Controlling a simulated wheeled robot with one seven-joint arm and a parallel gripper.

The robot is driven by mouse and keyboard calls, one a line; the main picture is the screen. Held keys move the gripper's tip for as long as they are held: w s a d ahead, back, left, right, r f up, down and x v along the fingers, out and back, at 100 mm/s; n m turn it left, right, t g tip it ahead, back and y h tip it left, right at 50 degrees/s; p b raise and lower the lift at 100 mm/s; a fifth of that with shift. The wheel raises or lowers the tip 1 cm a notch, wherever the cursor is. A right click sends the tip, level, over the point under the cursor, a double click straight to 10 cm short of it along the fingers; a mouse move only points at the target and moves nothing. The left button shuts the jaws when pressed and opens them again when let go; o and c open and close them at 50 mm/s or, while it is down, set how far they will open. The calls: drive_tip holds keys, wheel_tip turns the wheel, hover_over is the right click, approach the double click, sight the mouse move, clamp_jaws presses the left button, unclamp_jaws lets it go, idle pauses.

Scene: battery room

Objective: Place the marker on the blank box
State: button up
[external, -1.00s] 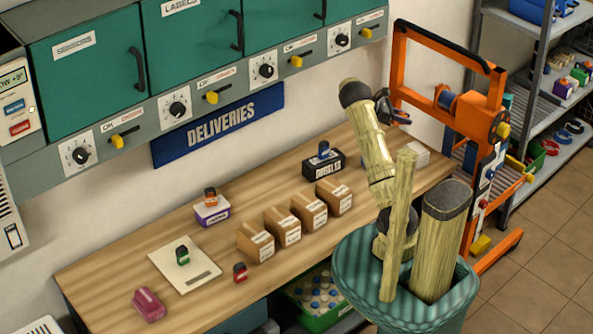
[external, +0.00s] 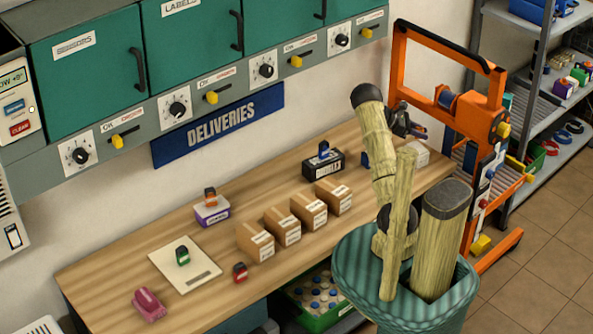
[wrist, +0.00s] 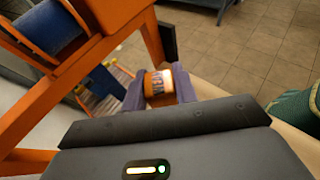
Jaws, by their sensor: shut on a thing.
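My gripper (wrist: 158,88) is shut on a small marker (wrist: 159,84) with an orange and white body and dark lettering, held between its fingers. In the external view my gripper (external: 418,132) is at the right end of the bench, raised above a plain pale box (external: 421,153). The held marker is too small to make out there. The pale box is partly behind my arm, and I cannot read any label on it. The wrist view does not clearly show the box.
A black labelled box (external: 324,165) with a blue item on top, a purple-and-white box (external: 212,210) with an orange item, and several cardboard boxes (external: 283,225) stand on the bench (external: 120,268). An orange frame (external: 400,60) rises close beside my gripper.

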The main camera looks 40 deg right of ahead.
sight(418, 147)
drive_tip(key=shift+f, duration=0.25)
drive_tip(key=shift+f, duration=1.9)
drive_tip(key=o, duration=0.9)
drive_tip(key=shift+f, duration=0.1)
drive_tip(key=shift+o, duration=0.2)
drive_tip(key=shift+w, duration=0.1)
drive_tip(key=b+v, duration=0.1)
drive_tip(key=v, duration=1.1)
